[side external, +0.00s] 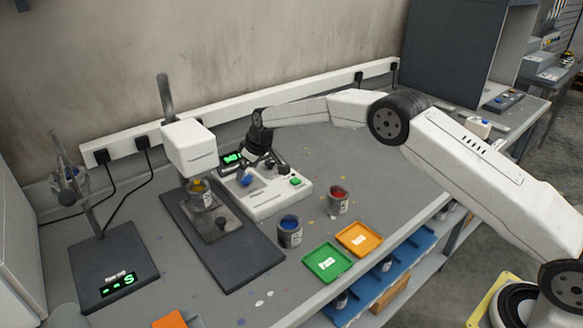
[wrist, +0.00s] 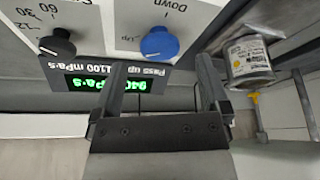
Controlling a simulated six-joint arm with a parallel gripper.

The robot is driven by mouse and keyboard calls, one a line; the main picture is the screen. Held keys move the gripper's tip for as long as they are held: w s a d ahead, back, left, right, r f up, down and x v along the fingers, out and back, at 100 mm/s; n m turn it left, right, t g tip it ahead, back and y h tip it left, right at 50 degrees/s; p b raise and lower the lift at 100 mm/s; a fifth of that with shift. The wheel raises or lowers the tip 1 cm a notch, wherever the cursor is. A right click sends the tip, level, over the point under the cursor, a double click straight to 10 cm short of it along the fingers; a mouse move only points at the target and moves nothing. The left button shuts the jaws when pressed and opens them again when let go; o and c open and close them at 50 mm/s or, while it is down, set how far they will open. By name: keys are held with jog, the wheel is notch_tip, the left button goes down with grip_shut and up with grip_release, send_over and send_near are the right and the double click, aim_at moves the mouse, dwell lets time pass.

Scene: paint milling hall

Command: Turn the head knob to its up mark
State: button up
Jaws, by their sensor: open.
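The blue knob (wrist: 160,43) sits on the white control box, with the word "Down" beside it, upside down in the wrist view. It also shows in the side view (side external: 246,180). In the side view my gripper (side external: 262,163) is over the box's back edge, close to the knob. The white machine head (side external: 188,147) stands left of the box.
A black knob (wrist: 58,44) with a number scale is beside the blue one. A green-lit display (wrist: 108,84) is close to my fingers. Blue (side external: 290,232) and red paint tins (side external: 338,200) stand in front of the box.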

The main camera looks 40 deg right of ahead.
jog(key=shift+v, duration=2.7)
jog(key=shift+s, duration=0.1)
jog(key=s+d+m+h, duration=0.1)
jog(key=s+d+m, duration=0.1)
jog(key=s, duration=1.7)
jog(key=s+d+m+g, duration=0.1)
jog(key=s+d, duration=0.4)
jog(key=s, duration=1.4)
jog(key=shift+s+m+h, duration=0.2)
jog(key=shift+m+h, duration=0.2)
jog(key=shift+m, duration=0.4)
